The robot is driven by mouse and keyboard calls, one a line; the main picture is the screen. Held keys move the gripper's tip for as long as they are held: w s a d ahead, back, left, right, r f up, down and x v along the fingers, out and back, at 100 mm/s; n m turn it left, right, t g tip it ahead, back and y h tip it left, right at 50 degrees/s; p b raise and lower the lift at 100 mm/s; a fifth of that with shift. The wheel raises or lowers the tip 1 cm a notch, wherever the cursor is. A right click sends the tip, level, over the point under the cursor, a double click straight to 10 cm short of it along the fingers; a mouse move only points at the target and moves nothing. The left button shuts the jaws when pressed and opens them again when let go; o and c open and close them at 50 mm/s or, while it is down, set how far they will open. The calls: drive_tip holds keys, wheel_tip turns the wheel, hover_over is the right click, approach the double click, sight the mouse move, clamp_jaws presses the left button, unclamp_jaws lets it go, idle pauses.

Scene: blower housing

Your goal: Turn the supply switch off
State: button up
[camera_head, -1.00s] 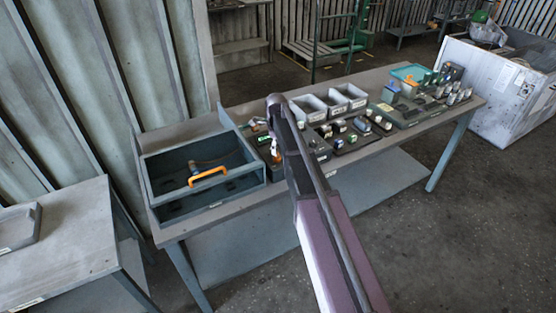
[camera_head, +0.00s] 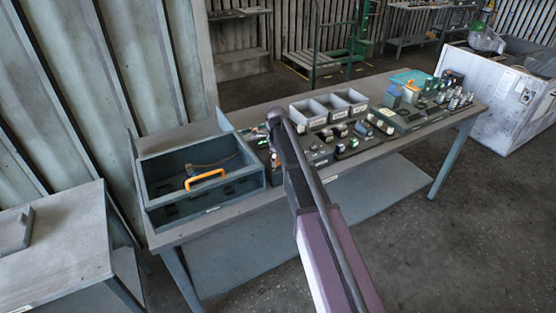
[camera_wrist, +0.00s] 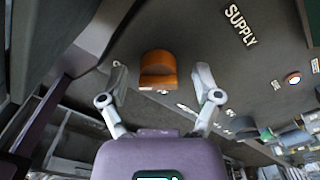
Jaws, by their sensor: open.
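An orange supply switch (camera_wrist: 158,70) sticks out of a dark panel (camera_wrist: 215,50) in the wrist view. The white word SUPPLY is printed to its upper right. My gripper (camera_wrist: 161,84) is open, with one finger on each side of the orange switch and visible gaps between. Whether the fingertips reach down to the switch's depth, I cannot tell. In the head view my arm hides much of the panel area, and I cannot make out the switch there.
A blue-grey box with an orange handle (camera_head: 206,178) stands left on the workbench. Grey bins (camera_head: 330,107) and several small parts lie to the right of my arm. A round lit button (camera_wrist: 292,79) is right of the switch in the wrist view.

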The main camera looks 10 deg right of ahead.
clamp_jaws()
drive_tip(key=shift+d, duration=0.1)
